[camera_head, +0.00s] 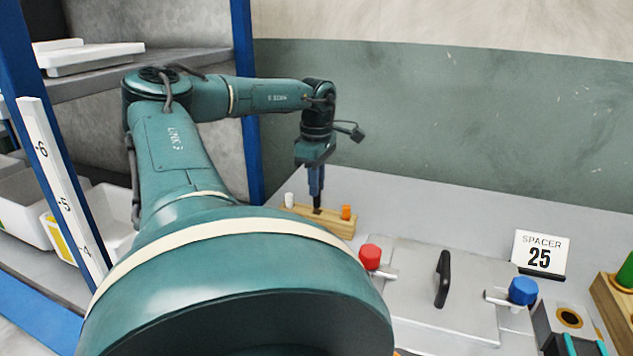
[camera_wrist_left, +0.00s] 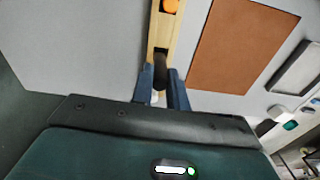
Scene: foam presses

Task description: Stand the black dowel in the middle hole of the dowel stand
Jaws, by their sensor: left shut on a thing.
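The wooden dowel stand (camera_head: 332,226) is on the grey table, a long bar with a white dowel (camera_head: 289,200) at its left end and an orange dowel (camera_head: 346,212) at its right. My left gripper (camera_head: 316,194) points down over its middle, shut on the black dowel (camera_head: 317,209). The dowel looks upright, its lower end at the stand's top between the other two; I cannot tell how deep it sits. In the left wrist view the black dowel (camera_wrist_left: 161,62) shows between the fingers, with the stand (camera_wrist_left: 154,38) and orange dowel (camera_wrist_left: 170,5) beyond. My right gripper is out of view.
Right of the stand are a flat grey press plate with a black handle (camera_head: 443,279), a red knob (camera_head: 370,257) and a blue knob (camera_head: 522,291). A sign (camera_head: 540,254) reads "SPACER 25". Blue-framed shelving with white bins stands left. Table behind the stand is clear.

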